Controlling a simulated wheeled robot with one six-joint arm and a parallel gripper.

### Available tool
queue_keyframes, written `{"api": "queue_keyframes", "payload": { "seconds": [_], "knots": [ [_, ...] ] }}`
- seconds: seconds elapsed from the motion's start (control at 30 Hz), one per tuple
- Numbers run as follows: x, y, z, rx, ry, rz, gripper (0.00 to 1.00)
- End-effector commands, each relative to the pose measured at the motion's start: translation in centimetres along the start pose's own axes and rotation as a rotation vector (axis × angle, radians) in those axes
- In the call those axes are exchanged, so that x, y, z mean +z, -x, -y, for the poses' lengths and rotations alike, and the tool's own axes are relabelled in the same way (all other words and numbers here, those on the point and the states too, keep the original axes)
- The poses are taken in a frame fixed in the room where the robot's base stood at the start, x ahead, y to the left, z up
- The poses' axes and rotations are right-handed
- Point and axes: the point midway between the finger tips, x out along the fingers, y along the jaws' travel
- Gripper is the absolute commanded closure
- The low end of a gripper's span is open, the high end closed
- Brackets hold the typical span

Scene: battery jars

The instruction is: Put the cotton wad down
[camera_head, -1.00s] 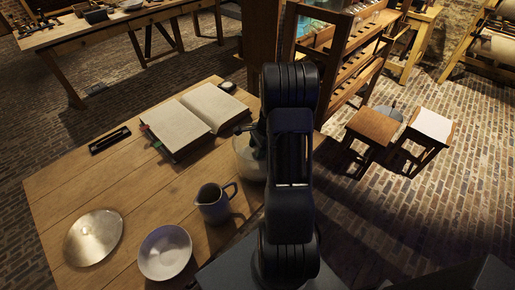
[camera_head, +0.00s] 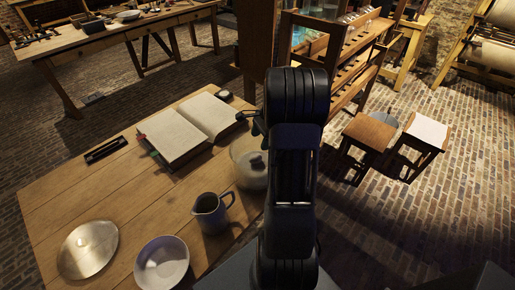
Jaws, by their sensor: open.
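I cannot make out the cotton wad in the head view. A glass jar (camera_head: 240,150) stands on the wooden table near its right edge, with a dark grey piece (camera_head: 258,166) showing in or on it. My gripper (camera_head: 249,121) is small and dark in the view, above and behind the jar and apart from it. It is open. It is partly hidden behind my arm, and I see nothing held in it.
On the table (camera_head: 110,190) are a dark jug (camera_head: 210,213), a white bowl (camera_head: 162,262), a metal disc (camera_head: 88,249), an open book (camera_head: 190,130) and a black tray (camera_head: 106,150). Bare wood lies left of the jug. Two stools (camera_head: 370,132) stand right.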

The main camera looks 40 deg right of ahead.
Motion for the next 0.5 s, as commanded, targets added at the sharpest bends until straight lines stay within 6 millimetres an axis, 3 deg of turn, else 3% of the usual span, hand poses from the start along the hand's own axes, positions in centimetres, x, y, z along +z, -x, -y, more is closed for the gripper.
{"api": "queue_keyframes", "payload": {
  "seconds": [0.27,0.37,0.5],
  "knots": [
    [0.9,2.9,-0.1,-0.002,0.042,-0.012,0.29],
    [4.0,4.0,-0.7,-0.007,0.193,-0.050,0.29],
    [10.9,5.3,-3.4,-0.012,0.580,-0.143,0.29]
  ]
}}
